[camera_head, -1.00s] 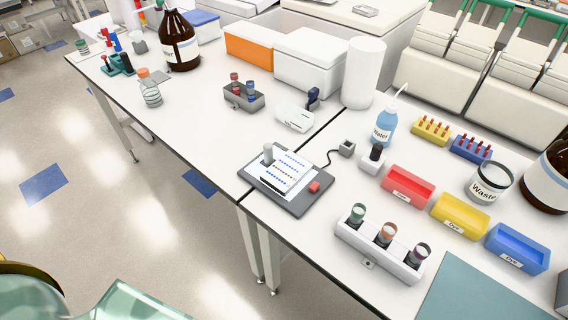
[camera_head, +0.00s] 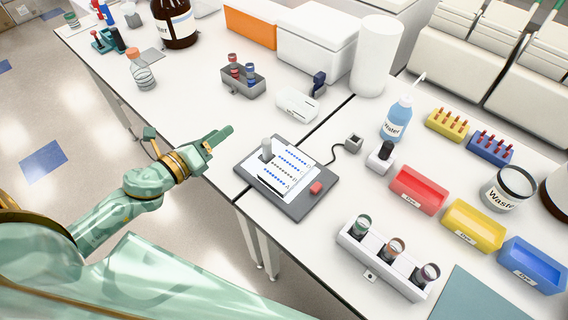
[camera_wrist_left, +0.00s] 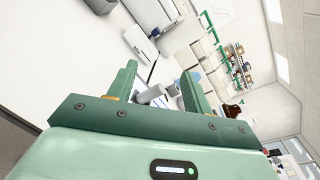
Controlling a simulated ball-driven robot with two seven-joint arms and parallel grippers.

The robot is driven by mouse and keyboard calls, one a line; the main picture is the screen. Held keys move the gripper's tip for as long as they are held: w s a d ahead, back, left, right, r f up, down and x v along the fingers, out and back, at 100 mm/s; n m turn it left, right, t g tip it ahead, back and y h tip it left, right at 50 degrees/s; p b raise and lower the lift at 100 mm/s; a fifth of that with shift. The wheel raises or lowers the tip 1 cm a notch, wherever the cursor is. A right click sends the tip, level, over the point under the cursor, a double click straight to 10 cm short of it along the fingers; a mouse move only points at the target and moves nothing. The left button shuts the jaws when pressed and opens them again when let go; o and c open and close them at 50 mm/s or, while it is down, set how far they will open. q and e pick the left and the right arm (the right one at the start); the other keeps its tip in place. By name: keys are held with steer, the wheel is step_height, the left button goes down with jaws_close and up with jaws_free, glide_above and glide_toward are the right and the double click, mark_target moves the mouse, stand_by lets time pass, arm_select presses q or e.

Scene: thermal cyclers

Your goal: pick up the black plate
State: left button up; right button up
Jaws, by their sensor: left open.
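The dark plate (camera_head: 309,203), charcoal to black, lies flat on the white bench. It bears a white sheet with blue dots, a small grey post and a red button. A thin black strip (camera_head: 271,184) shows near the sheet's front edge. My left gripper (camera_head: 222,138) is above and to the left of the plate, apart from it. In the left wrist view the left gripper (camera_wrist_left: 160,85) is open with nothing between its fingers; I cannot make out the plate there. My right gripper is not in view.
A white rack with several tubes (camera_head: 381,259) and red (camera_head: 419,190), yellow (camera_head: 472,225) and blue trays stand to the right. A grey tube block (camera_head: 243,82) and a white device (camera_head: 297,104) stand behind. A black cable runs from the plate to a small box (camera_head: 354,142).

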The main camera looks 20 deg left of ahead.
arm_select(q)
steer(key=m+g+h, duration=0.2)
steer(key=m+h, duration=0.1)
steer(key=m, duration=0.3)
steer(key=m+g+h, duration=0.3)
steer(key=m+g, duration=0.2)
steer(key=m, duration=0.3)
glide_above(274, 155)
steer(key=s+a, duration=0.3)
step_height(274, 155, down, 5)
steer(key=shift+f, duration=0.2)
steer(key=x, duration=0.5)
steer(key=shift+a+f, duration=0.15)
steer(key=shift+f, duration=0.25)
jaws_close()
